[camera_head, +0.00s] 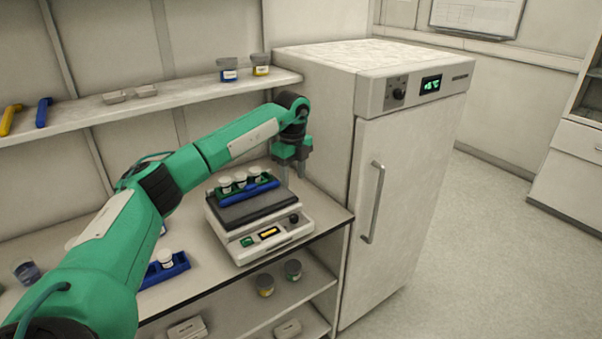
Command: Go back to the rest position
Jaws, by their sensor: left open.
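My left arm reaches in from the lower left, and its green gripper (292,170) points down beside the hotplate-like device (262,221). The gripper is open and empty, with its fingers just right of and behind the blue rack (262,190). That rack sits on the device's dark top and holds several white-capped vials (240,178). I cannot tell whether the fingers touch the rack. My right gripper is not in view.
A second blue rack (178,265) with a white-capped vial stands on the bench, partly hidden by my arm. A tall white cabinet (400,180) closely bounds the bench on the right. A shelf (180,97) with jars runs above. The floor (480,260) at right is clear.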

